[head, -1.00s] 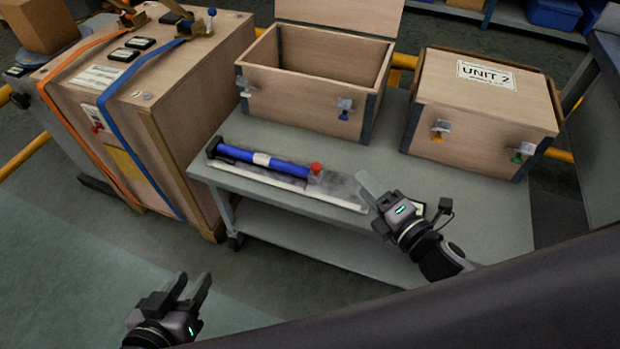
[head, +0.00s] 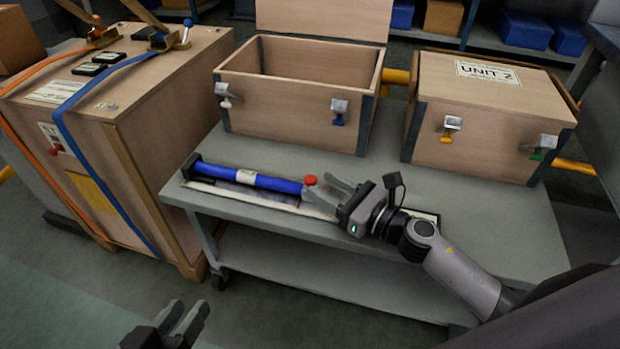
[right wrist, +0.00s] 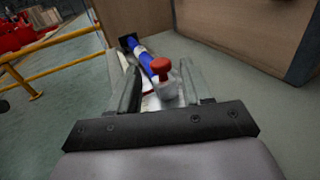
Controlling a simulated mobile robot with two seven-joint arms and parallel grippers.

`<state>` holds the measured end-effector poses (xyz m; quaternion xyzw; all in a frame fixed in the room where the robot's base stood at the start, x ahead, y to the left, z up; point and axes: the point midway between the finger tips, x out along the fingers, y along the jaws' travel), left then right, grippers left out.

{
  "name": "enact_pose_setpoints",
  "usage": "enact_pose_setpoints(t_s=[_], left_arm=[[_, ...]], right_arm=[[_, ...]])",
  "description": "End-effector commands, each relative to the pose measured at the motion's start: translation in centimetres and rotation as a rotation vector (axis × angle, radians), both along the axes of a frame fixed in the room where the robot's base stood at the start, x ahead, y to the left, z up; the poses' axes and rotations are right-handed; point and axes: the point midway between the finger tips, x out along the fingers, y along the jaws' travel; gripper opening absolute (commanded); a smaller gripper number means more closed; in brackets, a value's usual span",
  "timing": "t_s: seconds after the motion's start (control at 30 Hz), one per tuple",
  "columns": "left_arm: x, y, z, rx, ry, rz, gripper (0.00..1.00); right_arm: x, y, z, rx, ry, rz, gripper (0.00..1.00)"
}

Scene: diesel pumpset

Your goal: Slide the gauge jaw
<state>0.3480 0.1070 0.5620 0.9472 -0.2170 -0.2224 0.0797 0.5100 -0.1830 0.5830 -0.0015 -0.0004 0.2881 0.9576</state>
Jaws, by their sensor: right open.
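The gauge, with a blue bar (head: 255,178) and a white label, lies on its pale base strip (head: 250,197) near the cart's front edge. The gauge jaw, a grey block with a red knob (head: 310,181), is at the bar's right end. My right gripper (head: 325,188) is open at the jaw. In the right wrist view the red knob (right wrist: 160,66) and grey jaw block (right wrist: 166,88) stand between its two fingers; contact cannot be told. My left gripper (head: 185,322) is open and empty, low at the left, away from the cart.
The cart top (head: 470,220) is clear at the right. An open wooden crate (head: 290,120) and a closed "UNIT 2" crate (head: 490,115) stand behind the gauge. A large strapped crate (head: 130,120) stands left of the cart.

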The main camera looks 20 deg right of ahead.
Motion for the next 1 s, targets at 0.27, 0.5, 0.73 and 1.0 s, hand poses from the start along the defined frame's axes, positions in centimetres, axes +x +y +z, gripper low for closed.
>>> enact_pose_setpoints(t_s=[0.27,0.5,0.73,1.0], left_arm=[[0.0,0.0,-0.1,-0.003,0.001,0.0,0.39],[0.0,0.0,-0.2,-0.005,0.003,-0.001,0.39],[0.0,0.0,-0.2,-0.005,0.003,-0.001,0.39],[0.0,-0.1,-0.2,-0.005,0.003,-0.001,0.39]], right_arm=[[2.9,1.9,0.0,0.003,-0.001,-0.001,0.49],[3.8,2.5,0.0,0.003,0.002,-0.001,0.49],[3.8,2.5,0.0,0.003,0.002,-0.001,0.49],[3.8,2.5,0.0,0.003,0.001,0.0,0.0]])
